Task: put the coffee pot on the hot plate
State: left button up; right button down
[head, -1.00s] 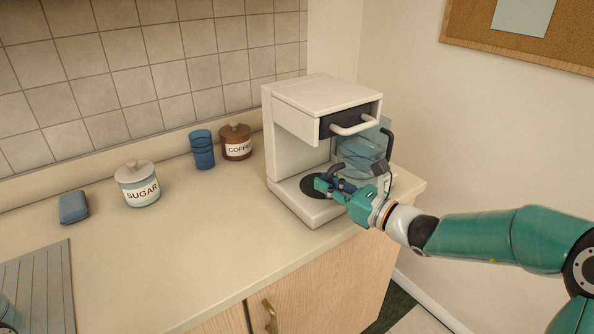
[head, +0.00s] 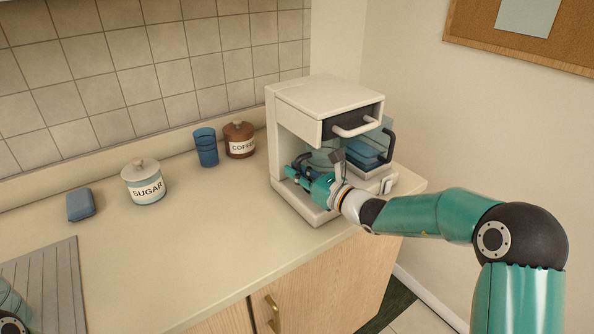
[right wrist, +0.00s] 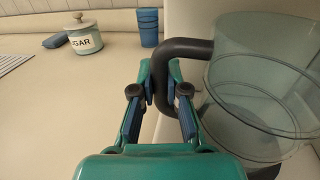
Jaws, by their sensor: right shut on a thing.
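The coffee pot (head: 322,158) is clear glass and stands inside the bay of the white coffee maker (head: 325,97), partly hidden by my right gripper (head: 300,172). In the right wrist view the pot (right wrist: 262,75) fills the right side, and its black handle (right wrist: 190,48) runs down between my fingers. My right gripper (right wrist: 160,100) is shut on that handle. The hot plate on the coffee maker's base is hidden in the head view by the gripper and pot. I cannot tell whether the pot touches it. My left gripper is not in view.
A blue tank (head: 372,147) with a dark handle sits at the coffee maker's right side. A brown coffee jar (head: 240,147), blue cups (head: 206,150), a sugar jar (head: 145,187) and a blue block (head: 80,204) stand left. The counter's middle (head: 190,245) is clear.

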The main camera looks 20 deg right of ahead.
jog(key=shift+f, duration=0.1)
jog(key=c, duration=1.2)
grip_release()
jog(key=shift+s+d, duration=0.15)
jog(key=b+v, duration=0.2)
jog(key=v, duration=0.9)
jog(key=shift+s+b, duration=0.25)
jog(key=shift+b, duration=0.05)
jog(key=shift+d, duration=0.2)
